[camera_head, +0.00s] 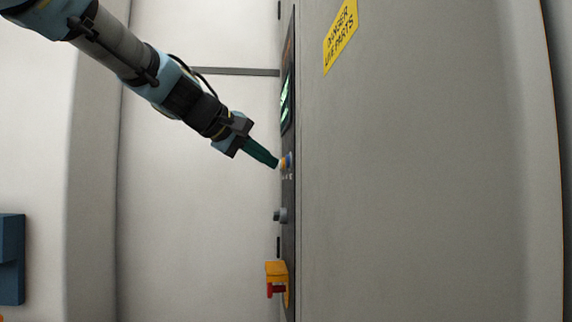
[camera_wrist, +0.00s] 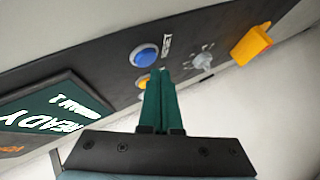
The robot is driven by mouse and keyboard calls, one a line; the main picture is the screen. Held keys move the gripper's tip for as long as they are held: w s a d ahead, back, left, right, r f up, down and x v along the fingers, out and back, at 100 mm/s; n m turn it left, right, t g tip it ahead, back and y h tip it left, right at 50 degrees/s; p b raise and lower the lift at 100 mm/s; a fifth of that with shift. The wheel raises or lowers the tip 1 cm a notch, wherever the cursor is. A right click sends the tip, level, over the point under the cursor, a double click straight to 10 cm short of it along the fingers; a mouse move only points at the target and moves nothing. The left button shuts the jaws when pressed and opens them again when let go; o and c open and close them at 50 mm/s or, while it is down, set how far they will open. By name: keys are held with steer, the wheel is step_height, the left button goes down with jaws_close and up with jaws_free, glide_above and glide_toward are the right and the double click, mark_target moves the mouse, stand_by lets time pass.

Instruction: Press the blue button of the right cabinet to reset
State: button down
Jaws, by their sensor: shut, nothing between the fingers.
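The blue button (camera_wrist: 145,56) sits on the dark control panel of the grey cabinet, in a light ring. It also shows edge-on in the head view (camera_head: 290,159), just beyond my fingertips. My gripper (camera_wrist: 162,74) is shut and empty, with its green fingers together. In the wrist view the tips lie just below and right of the blue button, near the RESET label. In the head view my gripper (camera_head: 277,165) points down and right at the panel. Whether the tips touch the panel or a button cannot be told. A yellow button (camera_wrist: 143,84) is partly hidden behind the fingers.
A screen (camera_wrist: 45,120) reading READY lies left of the buttons in the wrist view. A grey rotary knob (camera_wrist: 203,62) and a yellow box (camera_wrist: 252,45) lie to the right. The box shows a red part in the head view (camera_head: 276,268). A yellow danger sign (camera_head: 341,36) is on the cabinet side.

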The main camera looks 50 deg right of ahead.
steer(key=shift+w+a+b, duration=0.6)
steer(key=shift+w+a, duration=0.2)
steer(key=shift+a, duration=0.2)
steer(key=shift+w+a+b, duration=0.55)
steer(key=shift+w+a, duration=0.25)
steer(key=shift+a, duration=0.15)
